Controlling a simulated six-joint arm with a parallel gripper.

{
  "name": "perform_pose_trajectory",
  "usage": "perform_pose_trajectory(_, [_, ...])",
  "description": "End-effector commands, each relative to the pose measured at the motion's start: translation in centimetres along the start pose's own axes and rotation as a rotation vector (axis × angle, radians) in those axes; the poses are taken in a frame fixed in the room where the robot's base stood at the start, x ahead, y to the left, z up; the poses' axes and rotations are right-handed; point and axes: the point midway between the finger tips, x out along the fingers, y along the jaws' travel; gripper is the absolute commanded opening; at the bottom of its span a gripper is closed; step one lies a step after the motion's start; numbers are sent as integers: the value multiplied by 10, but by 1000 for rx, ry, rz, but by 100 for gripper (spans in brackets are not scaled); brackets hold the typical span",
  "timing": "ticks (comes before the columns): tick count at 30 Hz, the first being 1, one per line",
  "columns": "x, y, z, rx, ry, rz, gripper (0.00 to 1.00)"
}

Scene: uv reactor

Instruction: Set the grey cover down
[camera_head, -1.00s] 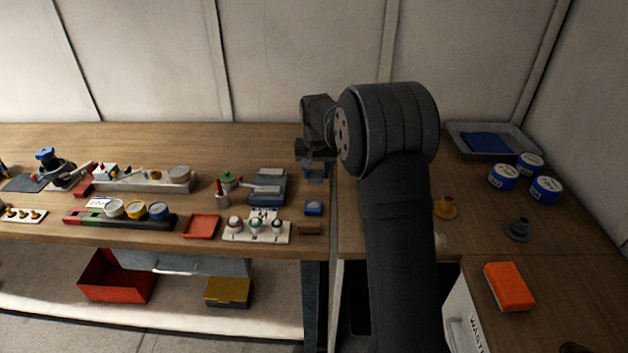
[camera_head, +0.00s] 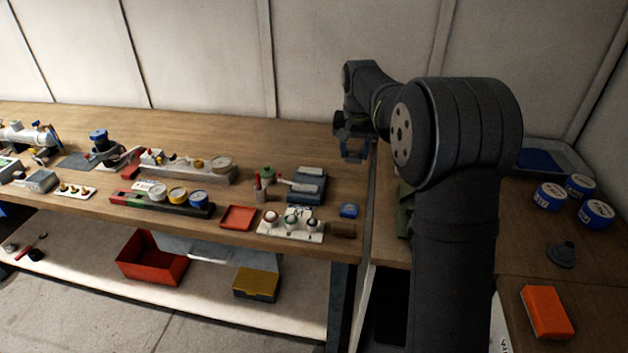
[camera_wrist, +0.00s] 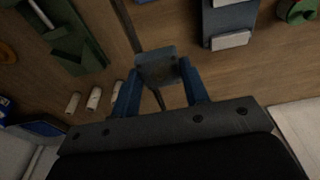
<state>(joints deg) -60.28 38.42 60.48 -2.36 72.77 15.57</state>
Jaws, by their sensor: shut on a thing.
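My gripper (camera_wrist: 158,90) is shut on a small grey block-like piece, the grey cover (camera_wrist: 157,66), held between the blue fingertips in the wrist view. In the head view my gripper (camera_head: 355,152) hangs over the right end of the long wooden bench, near the seam with the right-hand bench. The cover cannot be made out clearly there. In the wrist view the cover shows against bare wood close to the seam; its height above the wood is hard to tell.
A blue-grey fixture (camera_wrist: 229,24) and a green rack (camera_wrist: 72,42) flank the cover in the wrist view. Several pale cylinders (camera_wrist: 94,98) lie left of the fingers. In the head view a small blue block (camera_head: 348,210) and a red tray (camera_head: 238,217) sit nearby.

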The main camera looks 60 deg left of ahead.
Motion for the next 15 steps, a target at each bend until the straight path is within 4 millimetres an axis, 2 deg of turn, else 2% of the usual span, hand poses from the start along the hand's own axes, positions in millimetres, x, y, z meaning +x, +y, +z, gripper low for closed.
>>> perform_pose_trajectory(5, [8,-31,-1,2,-1,1,17])
perform_pose_trajectory(15, [54,-105,-6,2,0,2,17])
